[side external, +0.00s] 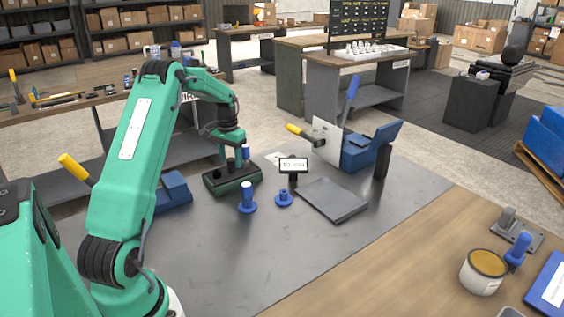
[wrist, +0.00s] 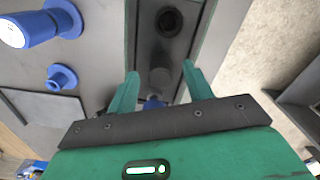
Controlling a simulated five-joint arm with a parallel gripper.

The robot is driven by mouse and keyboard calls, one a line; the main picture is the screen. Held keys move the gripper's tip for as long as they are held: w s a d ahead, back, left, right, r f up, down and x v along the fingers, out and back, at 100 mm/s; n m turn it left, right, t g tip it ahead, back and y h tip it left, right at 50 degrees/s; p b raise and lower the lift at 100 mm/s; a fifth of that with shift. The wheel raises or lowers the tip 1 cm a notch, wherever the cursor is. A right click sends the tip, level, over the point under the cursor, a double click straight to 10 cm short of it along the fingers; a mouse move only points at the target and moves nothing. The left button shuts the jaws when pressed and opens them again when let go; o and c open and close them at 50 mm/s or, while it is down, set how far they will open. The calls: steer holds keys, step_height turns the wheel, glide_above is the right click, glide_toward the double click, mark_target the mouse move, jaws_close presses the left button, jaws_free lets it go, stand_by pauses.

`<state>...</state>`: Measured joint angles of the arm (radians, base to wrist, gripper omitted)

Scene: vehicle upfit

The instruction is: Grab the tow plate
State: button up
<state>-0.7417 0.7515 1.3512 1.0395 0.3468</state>
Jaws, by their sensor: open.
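A flat grey plate (side external: 332,199) lies on the dark work surface; it also shows at the left of the wrist view (wrist: 42,112). A dark green holder (side external: 234,179) with black posts stands to its left. No readable label shows which piece is the tow plate. My gripper (side external: 232,146) is above the holder, apart from the flat plate. In the wrist view its two green fingers (wrist: 160,88) are spread. A dark grey round post (wrist: 161,78) of the holder appears between them, with no visible grip on it. The fingertips' height above it is unclear.
Two blue flanged pieces (side external: 247,198) (side external: 284,198) stand right of the holder, near a small sign (side external: 293,165). A blue vise-like block (side external: 363,150) and black post (side external: 381,163) stand behind the plate.

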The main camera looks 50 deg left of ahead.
steer(key=shift+f, duration=0.75)
steer(key=shift+r, duration=0.1)
jaws_close()
